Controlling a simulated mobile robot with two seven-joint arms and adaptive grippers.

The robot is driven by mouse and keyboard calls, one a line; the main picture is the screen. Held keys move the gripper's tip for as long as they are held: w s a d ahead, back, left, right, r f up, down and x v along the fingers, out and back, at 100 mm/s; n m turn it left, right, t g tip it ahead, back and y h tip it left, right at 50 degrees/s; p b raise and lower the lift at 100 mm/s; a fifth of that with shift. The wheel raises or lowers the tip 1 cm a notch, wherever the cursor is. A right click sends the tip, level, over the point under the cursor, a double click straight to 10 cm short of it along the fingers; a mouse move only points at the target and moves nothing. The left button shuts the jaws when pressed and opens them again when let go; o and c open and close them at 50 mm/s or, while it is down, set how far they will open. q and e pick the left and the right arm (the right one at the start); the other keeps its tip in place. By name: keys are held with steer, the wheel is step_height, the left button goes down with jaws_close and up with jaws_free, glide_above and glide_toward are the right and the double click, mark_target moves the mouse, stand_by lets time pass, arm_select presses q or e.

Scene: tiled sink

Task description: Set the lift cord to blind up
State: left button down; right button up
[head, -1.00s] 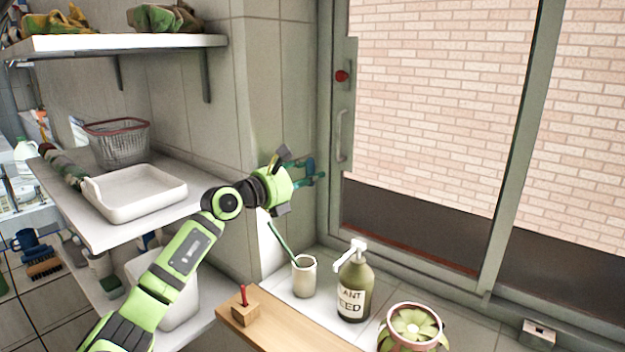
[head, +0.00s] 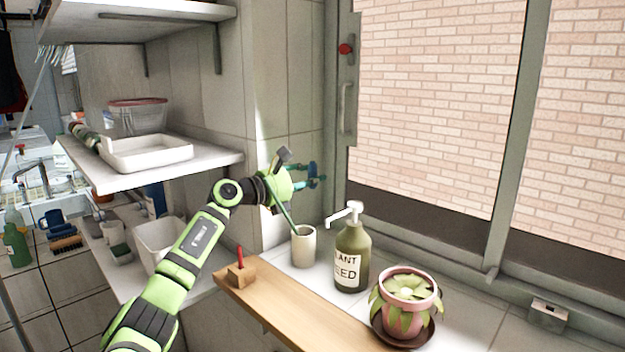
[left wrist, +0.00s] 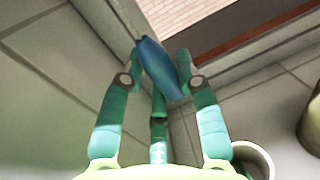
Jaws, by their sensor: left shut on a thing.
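My left gripper (head: 309,177) is beside the tiled wall corner, left of the window, above the counter. Its teal fingers are shut on a small blue handle (left wrist: 162,68), which seems to be the grip of the lift cord. The handle sits tilted between the fingertips in the left wrist view. In the head view it shows only as a small blue patch among the fingers. I cannot make out the cord above it, nor any blind. My right gripper is not in view.
A beige cup (head: 304,247) with a green stick stands just below my left gripper. A plant feed bottle (head: 352,262) and a potted plant (head: 408,300) stand to the right. A wooden board (head: 300,312) lies in front. Shelves (head: 205,172) are at the left.

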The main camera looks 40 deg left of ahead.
arm_select(q)
steer(key=c, duration=1.1)
jaws_free()
steer(key=shift+w+d+f, duration=0.1)
steer(key=shift+d+f, duration=0.05)
steer(key=shift+f, duration=0.4)
steer(key=shift+c, duration=0.2)
steer(key=shift+o, duration=1.4)
steer(key=shift+r, duration=0.15)
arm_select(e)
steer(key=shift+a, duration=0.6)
arm_select(q)
steer(key=shift+r, duration=0.1)
steer(key=v, duration=1.2)
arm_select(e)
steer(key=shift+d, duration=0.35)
arm_select(q)
steer(key=shift+a, duration=0.2)
